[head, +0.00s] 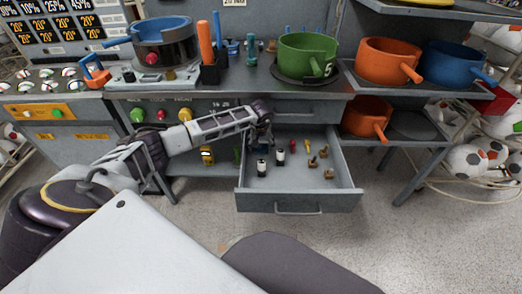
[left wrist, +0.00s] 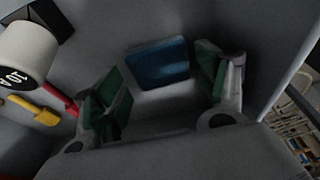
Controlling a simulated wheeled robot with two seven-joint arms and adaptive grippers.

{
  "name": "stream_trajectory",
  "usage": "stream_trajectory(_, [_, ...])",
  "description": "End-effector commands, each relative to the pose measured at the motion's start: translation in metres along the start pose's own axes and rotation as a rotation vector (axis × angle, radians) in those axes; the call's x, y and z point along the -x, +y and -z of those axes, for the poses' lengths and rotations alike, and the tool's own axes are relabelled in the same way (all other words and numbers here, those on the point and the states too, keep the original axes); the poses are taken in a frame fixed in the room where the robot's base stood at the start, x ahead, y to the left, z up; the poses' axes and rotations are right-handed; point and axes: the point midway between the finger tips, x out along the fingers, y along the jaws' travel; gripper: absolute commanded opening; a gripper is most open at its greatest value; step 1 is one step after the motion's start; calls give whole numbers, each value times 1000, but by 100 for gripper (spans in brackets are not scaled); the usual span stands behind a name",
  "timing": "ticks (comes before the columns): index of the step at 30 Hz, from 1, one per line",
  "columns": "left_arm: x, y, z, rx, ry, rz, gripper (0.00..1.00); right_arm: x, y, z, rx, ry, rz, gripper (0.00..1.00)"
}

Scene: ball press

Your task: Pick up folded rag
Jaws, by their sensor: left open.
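The folded rag (left wrist: 158,62), a dark blue flat rectangle, lies on the grey drawer floor in the left wrist view. My left gripper (left wrist: 161,72) is open, with its green-padded fingers on either side of the rag. Whether a finger touches the rag I cannot tell. In the head view my left gripper (head: 262,132) reaches into the back left of the open drawer (head: 258,201). The rag is hidden there behind the gripper and arm. My right gripper is not in view.
The drawer also holds black and white fuses (head: 261,167), brown pieces (head: 313,162) and small red and yellow items. Drawer walls stand close by. The counter (head: 250,85) above carries a green pot (head: 305,50).

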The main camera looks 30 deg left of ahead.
Motion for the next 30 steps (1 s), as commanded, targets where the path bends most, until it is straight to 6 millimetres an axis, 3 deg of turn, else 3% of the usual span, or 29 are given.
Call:
stream_trajectory(6, [-15,0,0,0,-1,0,73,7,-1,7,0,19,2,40])
stream_trajectory(20, [-15,0,0,0,0,0,73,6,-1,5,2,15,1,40])
stream_trajectory(27, [-15,0,0,0,0,0,46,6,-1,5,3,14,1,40])
stream_trajectory(30, [-15,0,0,0,0,0,46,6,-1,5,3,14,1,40])
